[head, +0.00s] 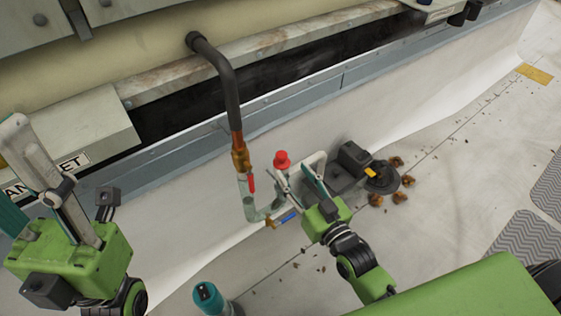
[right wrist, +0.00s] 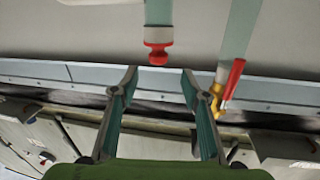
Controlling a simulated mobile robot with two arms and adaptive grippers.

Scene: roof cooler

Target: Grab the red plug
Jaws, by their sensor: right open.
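The red plug (head: 282,160) sits on top of an upright pale green pipe end beside the wall. In the right wrist view the plug (right wrist: 157,53) shows just beyond my fingertips, in line with the gap between them. My right gripper (head: 302,170) is open and close to the plug, to its lower right in the head view. In the right wrist view its fingers (right wrist: 159,72) are spread, with nothing between them. My left gripper (head: 38,165) is at the left edge, far from the plug; its jaw opening is unclear.
A dark, copper-ended pipe (head: 228,90) comes down from the cooler to a valve with a red lever (head: 251,182), left of the plug. A dark pump-like unit (head: 352,160) and brown debris (head: 398,182) lie to the right. A teal-topped cylinder (head: 207,296) stands in front.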

